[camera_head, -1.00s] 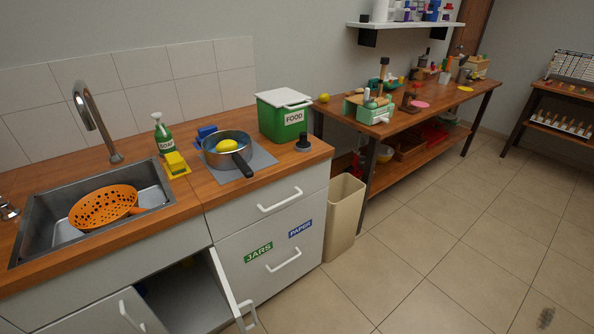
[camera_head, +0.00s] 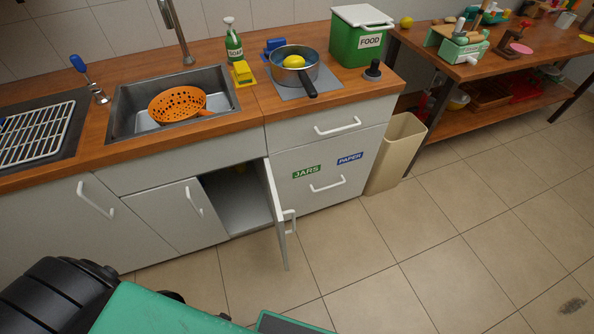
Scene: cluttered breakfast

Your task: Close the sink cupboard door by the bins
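The sink cupboard door (camera_head: 276,212) stands open below the counter, swung out toward me, with its white handle (camera_head: 290,221) on the free edge. Behind it the cupboard inside (camera_head: 236,199) is dark and mostly bare, with a small yellow thing at the back. The bin drawer front (camera_head: 328,170) with JARS and PAPER labels is shut, just right of the open door. The green FOOD bin (camera_head: 361,38) stands on the counter above. Neither of my grippers shows; only dark and green parts of my own body are at the bottom left.
A sink (camera_head: 170,105) holds an orange colander (camera_head: 178,104). A pan (camera_head: 294,66) with a lemon stands on the counter. A beige open bin (camera_head: 396,153) stands on the floor right of the drawers. The tiled floor (camera_head: 430,240) in front is clear.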

